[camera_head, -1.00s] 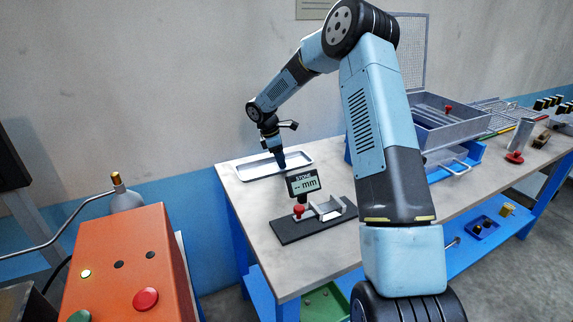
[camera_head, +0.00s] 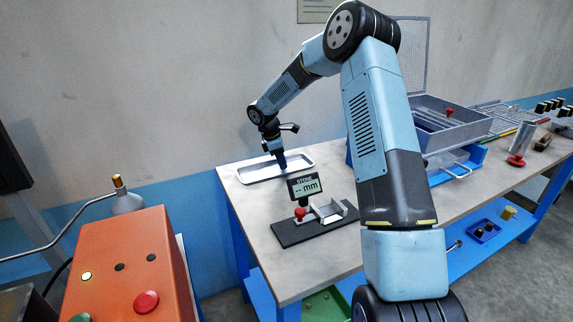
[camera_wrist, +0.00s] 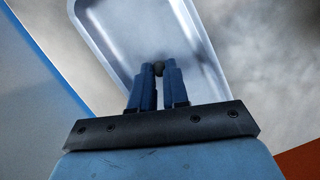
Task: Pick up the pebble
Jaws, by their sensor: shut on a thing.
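The pebble (camera_wrist: 159,69) is a small dark round stone. In the wrist view it sits between the tips of my two blue fingers. My gripper (camera_wrist: 159,78) is shut on it, over the shallow metal tray (camera_wrist: 110,40). In the head view my gripper (camera_head: 283,167) points down at the tray (camera_head: 246,178) at the table's far left; the pebble is too small to make out there. I cannot tell whether the pebble still touches the tray floor.
A gauge with a "STONE -- mm" display (camera_head: 307,187) stands on a dark base (camera_head: 300,232) in front of the tray. A mesh sieve box (camera_head: 455,125) stands to the right. An orange control box (camera_head: 125,270) is at the front left.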

